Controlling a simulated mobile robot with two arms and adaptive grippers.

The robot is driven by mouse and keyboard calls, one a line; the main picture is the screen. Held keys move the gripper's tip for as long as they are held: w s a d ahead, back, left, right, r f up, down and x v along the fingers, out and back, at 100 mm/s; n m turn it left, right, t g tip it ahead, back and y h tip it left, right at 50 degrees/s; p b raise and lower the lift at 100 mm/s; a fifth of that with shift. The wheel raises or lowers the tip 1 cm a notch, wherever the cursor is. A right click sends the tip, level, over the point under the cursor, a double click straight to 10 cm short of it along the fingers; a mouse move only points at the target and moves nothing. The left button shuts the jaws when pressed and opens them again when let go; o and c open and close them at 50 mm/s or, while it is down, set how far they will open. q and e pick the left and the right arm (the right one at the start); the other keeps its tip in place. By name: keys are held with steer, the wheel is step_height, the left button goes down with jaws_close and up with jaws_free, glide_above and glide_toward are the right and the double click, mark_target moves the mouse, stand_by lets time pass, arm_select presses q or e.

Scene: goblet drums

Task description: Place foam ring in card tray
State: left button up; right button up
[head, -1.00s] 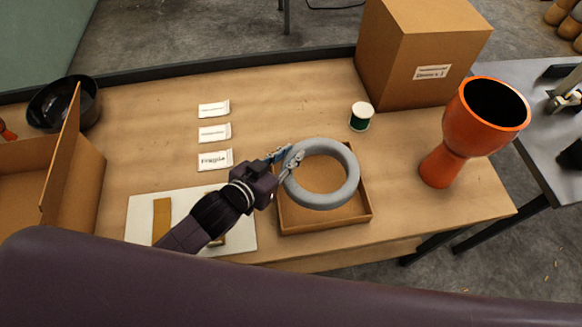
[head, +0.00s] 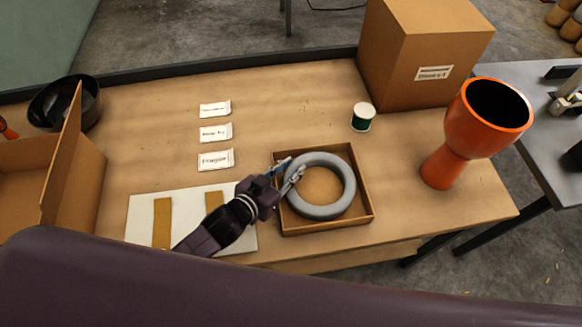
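The grey foam ring (head: 340,206) lies flat or nearly flat within the walls of the shallow brown card tray (head: 369,196), its left side close to the tray's left wall. Whether it touches the tray floor is hard to tell. My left gripper (head: 296,164) is at the ring's upper left edge, with its fingers on either side of the ring's band, and looks shut on it. The fingers hide a small part of the ring and the tray's left rim. My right gripper is not in view.
A white board with tan strips (head: 143,212) lies left of the tray. White packets (head: 215,160), a green-and-white spool (head: 362,116), a large carton (head: 420,60) and an orange goblet drum (head: 462,140) stand around. An open box (head: 75,170) and black bowl (head: 62,100) are at left.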

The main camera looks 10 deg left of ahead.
arm_select(q)
steer(key=shift+r, duration=0.25)
steer(key=shift+s+a, duration=0.15)
steer(key=shift+s, duration=0.2)
steer(key=b+v, duration=0.1)
steer(key=v, duration=1)
steer(key=shift+a, duration=0.1)
steer(key=shift+s, duration=0.1)
